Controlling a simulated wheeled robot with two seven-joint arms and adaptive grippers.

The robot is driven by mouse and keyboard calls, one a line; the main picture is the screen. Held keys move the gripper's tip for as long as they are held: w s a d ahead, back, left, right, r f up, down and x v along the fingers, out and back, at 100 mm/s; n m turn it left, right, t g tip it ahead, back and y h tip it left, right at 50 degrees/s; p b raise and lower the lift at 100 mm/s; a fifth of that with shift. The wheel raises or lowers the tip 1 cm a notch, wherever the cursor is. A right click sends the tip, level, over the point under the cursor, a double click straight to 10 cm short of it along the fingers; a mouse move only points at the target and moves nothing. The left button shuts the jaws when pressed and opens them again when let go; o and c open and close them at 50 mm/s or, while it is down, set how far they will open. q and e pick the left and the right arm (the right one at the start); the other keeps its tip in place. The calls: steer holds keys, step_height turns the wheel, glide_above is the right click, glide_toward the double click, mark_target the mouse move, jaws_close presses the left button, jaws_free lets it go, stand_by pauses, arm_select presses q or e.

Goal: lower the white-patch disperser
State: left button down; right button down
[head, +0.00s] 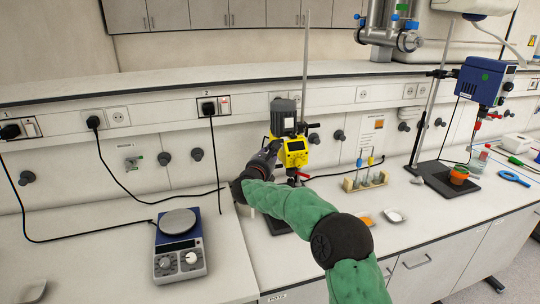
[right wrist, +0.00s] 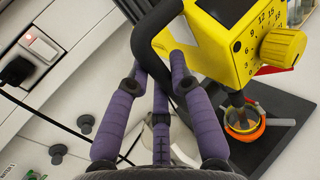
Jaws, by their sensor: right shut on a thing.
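The yellow disperser (head: 296,150) with a grey motor top (head: 283,117) hangs on an upright rod at the bench's back. Its yellow body and dial show in the right wrist view (right wrist: 235,45). My left gripper is not in view.
A blue disperser (head: 480,82) with a green patch stands on its own rod at right.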

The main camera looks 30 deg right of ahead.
steer(key=shift+f+b, duration=0.4)
steer(key=shift+f, duration=0.3)
steer(key=shift+a, duration=0.1)
steer(key=shift+f, duration=0.2)
steer(key=c, duration=1.3)
jaws_free()
steer(key=shift+c, duration=0.2)
steer(key=shift+r, duration=0.15)
steer(key=shift+r, duration=0.1)
steer(key=shift+s, duration=0.1)
steer(key=v, duration=1.1)
steer(key=shift+s+a, duration=0.2)
steer(key=shift+a, duration=0.05)
